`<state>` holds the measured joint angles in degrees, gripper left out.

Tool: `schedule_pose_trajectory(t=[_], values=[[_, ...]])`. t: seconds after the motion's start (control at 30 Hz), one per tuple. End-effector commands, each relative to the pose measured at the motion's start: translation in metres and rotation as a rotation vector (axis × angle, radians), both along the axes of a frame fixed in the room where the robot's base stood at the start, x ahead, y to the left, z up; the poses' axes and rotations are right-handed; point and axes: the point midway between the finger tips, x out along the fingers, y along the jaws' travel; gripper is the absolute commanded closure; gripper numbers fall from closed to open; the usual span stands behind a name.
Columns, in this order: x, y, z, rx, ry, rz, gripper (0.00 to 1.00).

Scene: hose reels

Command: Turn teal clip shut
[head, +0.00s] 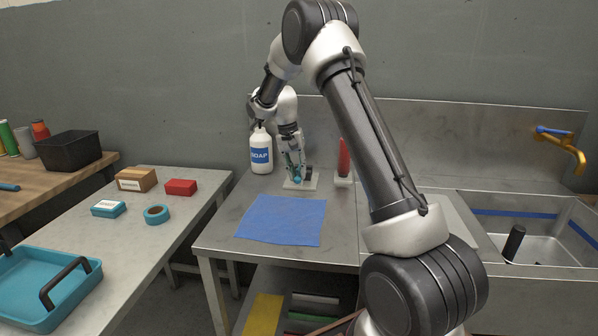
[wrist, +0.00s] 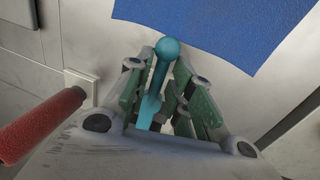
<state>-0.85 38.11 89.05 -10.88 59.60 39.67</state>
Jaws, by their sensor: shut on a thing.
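The teal clip (wrist: 160,83) shows in the wrist view as a bar with a round knob at its far end, pointing toward the blue cloth. My gripper (wrist: 158,92) has its green-padded fingers on both sides of the bar and is shut on it. In the head view the clip (head: 296,177) is a small teal spot on a pale base plate (head: 300,185) on the steel counter, with my gripper (head: 294,170) pointing down over it. The fingers hide part of the clip, and I cannot tell its exact angle to the base.
A white soap bottle (head: 261,152) stands close to the left of my gripper. A red upright handle (head: 343,157) stands to the right; it also shows in the wrist view (wrist: 38,125). A blue cloth (head: 282,219) lies flat in front. The sink (head: 535,235) is at the right.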

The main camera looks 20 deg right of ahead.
Motion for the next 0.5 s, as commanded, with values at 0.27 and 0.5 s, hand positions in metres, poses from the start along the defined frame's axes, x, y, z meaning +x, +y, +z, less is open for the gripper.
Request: schedule_pose_trajectory(t=[0.27,0.5], values=[[0.0018,0.0015,0.0010,0.000,-0.002,-0.037,1.00],[0.0020,0.0018,0.0010,0.000,-0.003,-0.038,1.00]])
